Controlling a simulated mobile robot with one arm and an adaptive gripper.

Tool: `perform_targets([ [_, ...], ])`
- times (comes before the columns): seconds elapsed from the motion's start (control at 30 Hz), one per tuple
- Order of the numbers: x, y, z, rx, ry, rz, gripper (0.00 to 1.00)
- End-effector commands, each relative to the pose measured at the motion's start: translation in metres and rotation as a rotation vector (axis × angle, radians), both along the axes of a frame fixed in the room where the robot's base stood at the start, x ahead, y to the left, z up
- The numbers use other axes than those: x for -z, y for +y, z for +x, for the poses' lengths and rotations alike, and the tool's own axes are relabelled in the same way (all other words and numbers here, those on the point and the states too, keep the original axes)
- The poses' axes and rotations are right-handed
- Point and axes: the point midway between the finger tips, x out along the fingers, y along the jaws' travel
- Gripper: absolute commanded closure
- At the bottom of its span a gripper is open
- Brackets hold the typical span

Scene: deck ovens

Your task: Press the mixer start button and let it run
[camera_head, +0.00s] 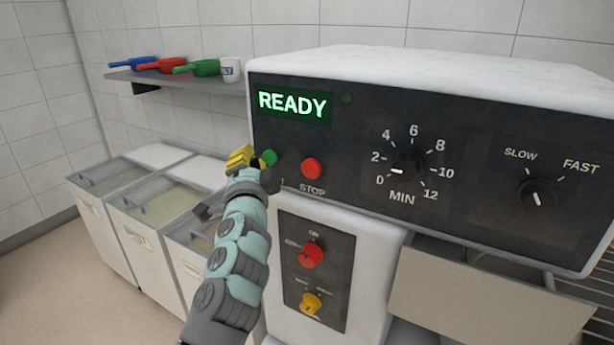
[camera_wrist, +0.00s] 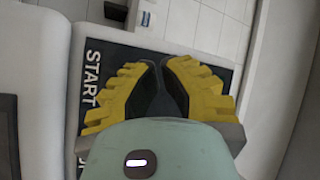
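The green start button (camera_head: 269,157) is on the mixer's black control panel (camera_head: 456,135), left of the red stop button (camera_head: 312,168). My gripper (camera_head: 243,158) is at the panel's left edge, right beside the green button and partly over its label. In the wrist view my gripper's yellow ridged fingers (camera_wrist: 160,92) have their tips close together over the panel, beside the START label (camera_wrist: 92,79). The green button is hidden there. I cannot tell whether the fingers touch the button.
The minutes dial (camera_head: 405,170) and speed dial (camera_head: 537,196) are to the right. A lower panel has a red knob (camera_head: 312,254) and a yellow knob (camera_head: 311,303). A shelf (camera_head: 180,83) with scoops and a cup is behind left, above several ingredient bins (camera_head: 107,232).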

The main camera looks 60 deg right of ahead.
Motion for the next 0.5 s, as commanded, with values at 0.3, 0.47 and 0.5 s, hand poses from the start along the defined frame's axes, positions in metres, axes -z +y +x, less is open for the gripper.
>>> perform_targets([
  [0.3,0.0,-0.0084,0.0007,0.001,0.0,-0.002,1.0],
  [0.47,-0.0004,-0.0089,0.0002,0.002,-0.001,-0.001,1.0],
  [0.5,-0.0004,-0.0089,0.0001,0.002,0.0,-0.001,1.0],
])
